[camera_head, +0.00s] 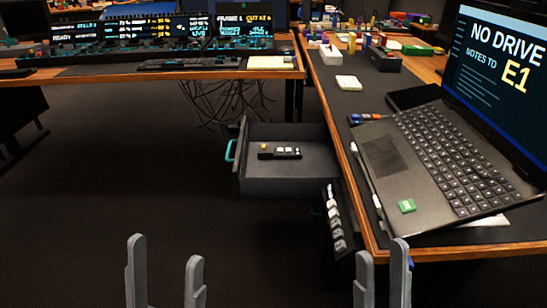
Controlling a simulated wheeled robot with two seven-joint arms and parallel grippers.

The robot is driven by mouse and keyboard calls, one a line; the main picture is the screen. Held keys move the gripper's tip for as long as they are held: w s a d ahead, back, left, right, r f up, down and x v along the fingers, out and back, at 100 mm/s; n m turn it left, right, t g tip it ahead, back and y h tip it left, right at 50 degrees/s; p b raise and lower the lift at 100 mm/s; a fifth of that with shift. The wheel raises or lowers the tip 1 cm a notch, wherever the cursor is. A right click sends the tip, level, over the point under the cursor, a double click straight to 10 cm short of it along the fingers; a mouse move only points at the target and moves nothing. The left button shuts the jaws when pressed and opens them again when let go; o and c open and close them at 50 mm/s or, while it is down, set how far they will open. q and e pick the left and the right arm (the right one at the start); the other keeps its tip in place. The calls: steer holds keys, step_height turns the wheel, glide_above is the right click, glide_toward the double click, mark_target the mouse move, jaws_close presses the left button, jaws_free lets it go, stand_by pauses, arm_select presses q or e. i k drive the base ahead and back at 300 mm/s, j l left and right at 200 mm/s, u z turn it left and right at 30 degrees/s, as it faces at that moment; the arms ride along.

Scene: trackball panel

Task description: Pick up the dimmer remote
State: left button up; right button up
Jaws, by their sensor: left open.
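A small dark remote (280,152) with pale buttons and a yellow spot at its left end lies in the open drawer (275,187); it looks like the dimmer remote. The drawer sticks out left from under the right desk and has a teal handle (230,150). My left gripper (166,250) is open and empty at the bottom of the view, nearer to me than the drawer and left of it. My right gripper (382,260) shows two upright fingers with a gap between them, in front of the right desk's front corner. Neither gripper touches the remote.
A strip of pale keys (336,230) is at the desk's side, below the drawer. The floor (110,190) left of the drawer is clear.

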mark_target(296, 153)
steer(key=i+j+z, duration=0.15)
steer(key=j+z, duration=0.15)
steer(key=j, duration=0.2)
steer(key=i+j+z, duration=0.1)
steer(key=j+z, duration=0.2)
steer(key=j, duration=0.2)
steer(key=j+z, duration=0.25)
steer(key=j, duration=0.25)
steer(key=i+j+z, duration=0.3)
steer(key=k+j, duration=0.05)
